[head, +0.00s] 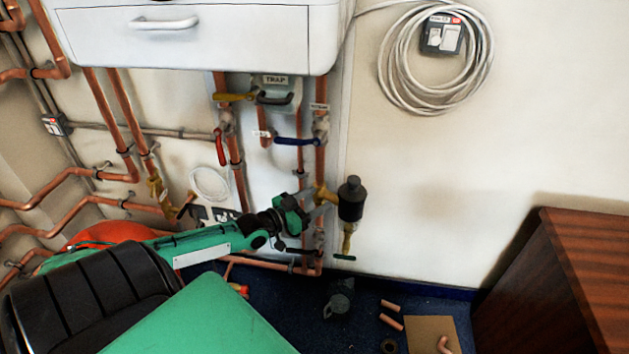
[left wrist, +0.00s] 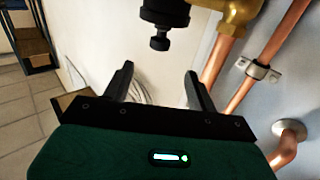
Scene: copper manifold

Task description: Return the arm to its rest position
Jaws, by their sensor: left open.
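My left arm (head: 200,245), green with dark joints, reaches from the left toward the pipework on the wall. My left gripper (head: 322,202) is beside the brass fitting and the black cylindrical unit (head: 350,200). In the left wrist view the two dark fingers of my left gripper (left wrist: 158,88) are spread apart with nothing between them. A black knobbed part (left wrist: 162,22) shows beyond the fingers, and a brass fitting (left wrist: 237,14) is to its right. My right gripper is not in view.
Copper pipes (head: 321,160) with a blue lever (head: 296,141) and a red lever (head: 220,147) surround the gripper under a white cabinet (head: 190,40). A wooden cabinet (head: 560,280) stands at right. Pipe pieces (head: 391,322) lie on the floor. The wall right of the black unit is clear.

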